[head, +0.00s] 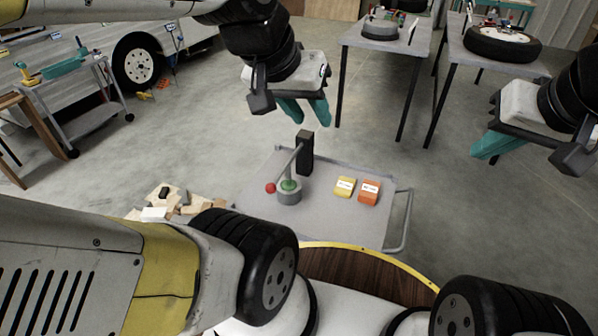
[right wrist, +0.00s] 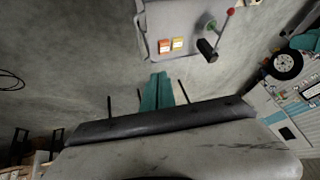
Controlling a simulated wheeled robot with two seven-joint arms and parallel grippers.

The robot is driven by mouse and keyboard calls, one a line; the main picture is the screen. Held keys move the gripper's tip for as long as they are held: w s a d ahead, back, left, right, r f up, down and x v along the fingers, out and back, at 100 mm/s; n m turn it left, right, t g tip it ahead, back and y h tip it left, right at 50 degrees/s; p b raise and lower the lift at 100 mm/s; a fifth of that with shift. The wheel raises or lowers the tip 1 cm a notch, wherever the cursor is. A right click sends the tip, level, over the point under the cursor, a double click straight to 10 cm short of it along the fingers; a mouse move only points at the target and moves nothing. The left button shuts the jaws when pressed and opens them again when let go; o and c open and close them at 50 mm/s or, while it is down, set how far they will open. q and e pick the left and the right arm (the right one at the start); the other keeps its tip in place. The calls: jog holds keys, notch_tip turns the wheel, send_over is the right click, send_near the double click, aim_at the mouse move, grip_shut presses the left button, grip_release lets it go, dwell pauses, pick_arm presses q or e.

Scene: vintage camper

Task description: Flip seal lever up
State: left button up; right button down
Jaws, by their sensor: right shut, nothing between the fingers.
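The seal lever is a thin grey rod (head: 288,165) sloping down from near the top of a dark upright post (head: 305,153) to a red ball knob (head: 270,188). The rod passes by a green piece (head: 289,185) on a round grey base (head: 289,197). In the right wrist view the red knob (right wrist: 231,11) and dark post (right wrist: 207,50) show at the top. My left gripper (head: 305,118) hangs above and behind the post, its teal fingers apart and empty, not touching the lever. My right gripper (head: 490,157) is shut and empty, well right of the cart.
The lever stands on a grey cart (head: 325,215) with a rail handle (head: 405,220) at right. A yellow box (head: 345,187) and an orange box (head: 368,191) lie on it, right of the lever. Wood scraps (head: 185,203) lie left. Tables (head: 390,45) stand behind.

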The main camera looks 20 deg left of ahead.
jog(key=w+a+f+m+g+y, duration=0.3)
jog(key=w+a+f+g+y, duration=0.6)
jog(key=w+a+f, duration=1.1)
jog(key=a+f+m+t+y, duration=0.1)
jog(key=a+f+m+y, duration=0.1)
jog(key=f, duration=0.7)
jog(key=a+f+m+t+y, duration=0.1)
jog(key=a+f+m+y, duration=0.2)
jog(key=a+f, duration=0.3)
jog(key=w+a+f+m+y, duration=0.1)
jog(key=a+f+m+y, duration=0.2)
jog(key=f, duration=0.9)
jog(key=shift+a+f+m+t, duration=0.4)
jog(key=shift+a, duration=0.1)
jog(key=s+a+r, duration=0.2)
jog(key=a+r, duration=0.2)
jog(key=a, duration=0.6)
jog(key=shift+a+r, duration=0.25)
